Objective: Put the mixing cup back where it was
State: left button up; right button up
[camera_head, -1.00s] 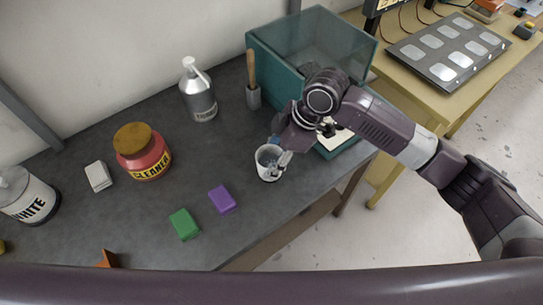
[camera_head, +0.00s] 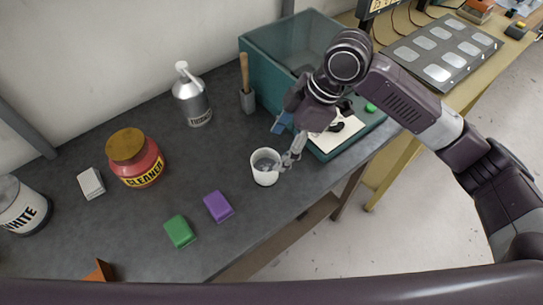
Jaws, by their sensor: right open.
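The mixing cup (camera_head: 264,174) is a small white cup with grey contents. It stands upright on the dark grey table (camera_head: 120,245), in front of the teal glass-walled box. My right gripper (camera_head: 283,148) is just behind and to the right of the cup. Its fingers are apart, one close to the cup's right rim and the other further back with a blue part. I cannot tell whether the near finger touches the cup. My left gripper is not in view.
The teal box (camera_head: 262,72) stands behind my arm, with a wooden-handled tool (camera_head: 247,95) beside it. A silver bottle (camera_head: 192,97), red cleaner jar (camera_head: 137,160), white tin (camera_head: 22,205), white block (camera_head: 91,183), green block (camera_head: 179,231) and purple block (camera_head: 218,207) stand around.

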jog(key=shift+v, duration=1.9)
